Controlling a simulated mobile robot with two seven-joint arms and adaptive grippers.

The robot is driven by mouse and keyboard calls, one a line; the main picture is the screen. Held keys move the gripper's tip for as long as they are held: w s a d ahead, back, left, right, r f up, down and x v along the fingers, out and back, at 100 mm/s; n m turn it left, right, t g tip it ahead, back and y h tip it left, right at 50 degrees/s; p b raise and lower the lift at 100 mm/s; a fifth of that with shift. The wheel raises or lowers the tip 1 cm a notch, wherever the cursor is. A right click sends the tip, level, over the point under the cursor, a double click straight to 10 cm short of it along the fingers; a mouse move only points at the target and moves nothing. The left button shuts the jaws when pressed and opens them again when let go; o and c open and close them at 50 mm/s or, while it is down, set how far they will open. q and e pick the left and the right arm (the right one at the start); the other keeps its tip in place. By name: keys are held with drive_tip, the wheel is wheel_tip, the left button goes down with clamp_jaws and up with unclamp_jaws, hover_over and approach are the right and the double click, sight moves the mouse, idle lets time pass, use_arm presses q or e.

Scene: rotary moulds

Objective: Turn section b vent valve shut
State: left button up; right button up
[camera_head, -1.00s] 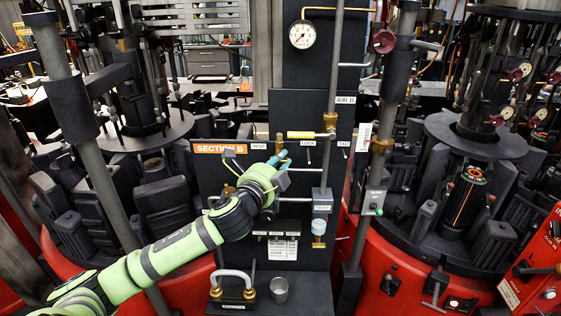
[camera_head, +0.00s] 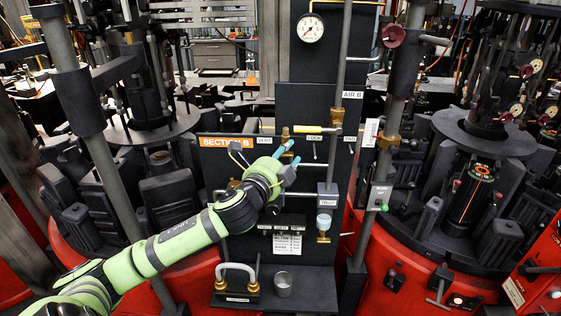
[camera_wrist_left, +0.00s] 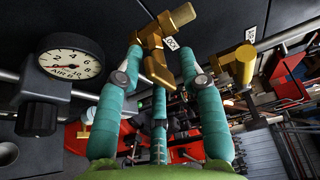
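The section B panel carries an orange SECTION B sign (camera_head: 226,142) and a small VENT label (camera_head: 265,140). A small brass fitting (camera_head: 285,134) right of that label appears to be the vent valve. My left gripper (camera_head: 292,151) is in front of the panel just below it, teal fingers pointing up and right. In the left wrist view a brass valve with a stubby lever (camera_wrist_left: 154,62) lies between the spread fingertips of my left gripper (camera_wrist_left: 162,54). The fingers are apart; I cannot tell whether either touches it. My right gripper is not in view.
A yellow handle (camera_head: 307,129) lies level close right of the fitting, by the AIR B pipe. A metal cup (camera_head: 283,285) and hose loop (camera_head: 236,271) are on the ledge below.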

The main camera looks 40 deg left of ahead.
use_arm(q)
drive_tip(key=s+d, duration=0.2)
drive_tip(key=s, duration=0.9)
drive_tip(key=shift+s+r, duration=0.25)
drive_tip(key=shift+s, duration=0.1)
drive_tip(key=shift+a, duration=0.1)
